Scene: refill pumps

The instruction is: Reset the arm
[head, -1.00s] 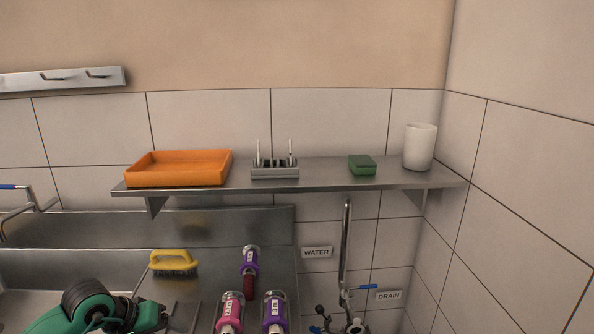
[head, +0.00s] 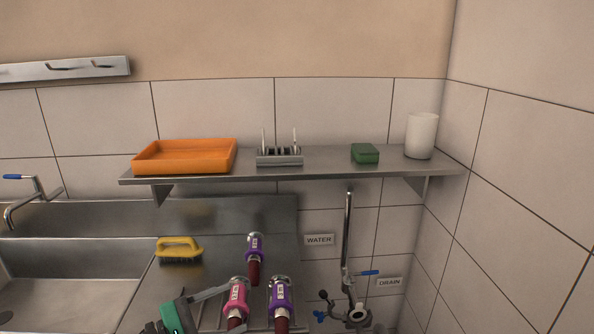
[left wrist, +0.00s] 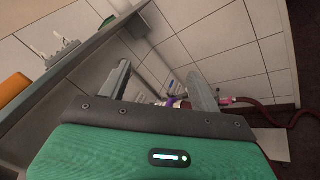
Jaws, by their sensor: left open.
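My left gripper (head: 218,308) is at the bottom of the head view, its green body at the lower edge and a grey finger reaching toward the pink-labelled pump (head: 237,296). In the left wrist view its two fingers (left wrist: 161,82) stand wide apart with nothing gripped between them. Two purple-labelled pumps, one in front (head: 280,296) and one behind (head: 255,248), stand nearby. Whether a finger touches the pink pump, I cannot tell. My right gripper is not in view.
A steel shelf (head: 335,167) holds an orange tray (head: 185,157), a grey holder (head: 279,158), a green block (head: 365,153) and a white cup (head: 421,136). A yellow brush (head: 178,248) lies by the sink (head: 60,300). A tap (head: 348,240) stands at right.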

